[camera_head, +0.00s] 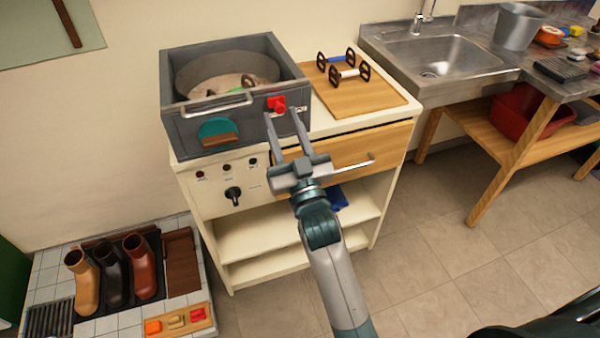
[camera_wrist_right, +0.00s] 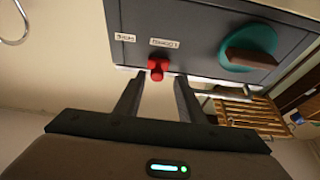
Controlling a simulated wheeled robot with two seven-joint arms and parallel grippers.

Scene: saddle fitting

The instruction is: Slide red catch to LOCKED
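The red catch (camera_head: 276,103) sits on the front of the grey box (camera_head: 180,128), near its right corner. It also shows in the right wrist view (camera_wrist_right: 157,66), where the picture is upside down. Two small white labels are on the box front there; the one beside the catch (camera_wrist_right: 163,43) seems to read LOCKED, the other (camera_wrist_right: 125,37) is too small to read surely. My right gripper (camera_head: 282,113) is open, its fingertips one on each side of the catch in the wrist view (camera_wrist_right: 158,80). I cannot tell whether they touch it. My left gripper is out of view.
A teal round part with a brown handle (camera_head: 218,133) is on the box front, under a metal bar (camera_head: 217,105). A wooden board (camera_head: 372,99) with dumbbell-like pieces lies to the right. Below are a drawer (camera_head: 385,146) and a black knob (camera_head: 233,194).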

